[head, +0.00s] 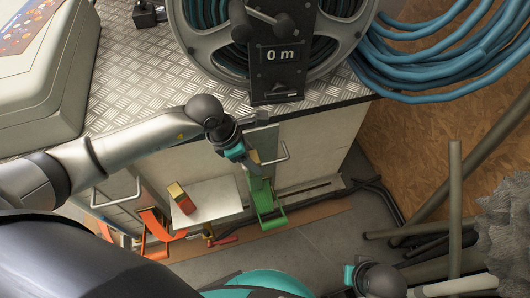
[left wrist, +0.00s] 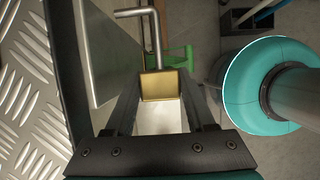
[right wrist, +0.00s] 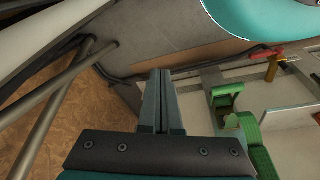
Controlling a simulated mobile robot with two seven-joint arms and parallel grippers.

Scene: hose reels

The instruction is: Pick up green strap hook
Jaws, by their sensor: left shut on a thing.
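The green strap hook (head: 265,203) hangs on the front of the cabinet, below my left gripper. In the left wrist view its green part (left wrist: 178,57) shows beyond the fingers, partly hidden. My left gripper (head: 250,160) is shut on a brass block with a bent steel rod (left wrist: 160,85), which looks like an open padlock. Green parts also show at the right of the right wrist view (right wrist: 257,150). My right gripper (right wrist: 163,100) has its fingers together with nothing visible between them, apart from the green parts.
The cabinet's metal top (head: 140,75) carries a hose reel (head: 283,55) and a case (head: 40,65). A white ledge (head: 215,198) with a red and gold block (head: 181,198) is left of the hook. Orange strap (head: 155,225) and a red-handled valve (right wrist: 265,52) are low down. Pipes (head: 455,205) stand right.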

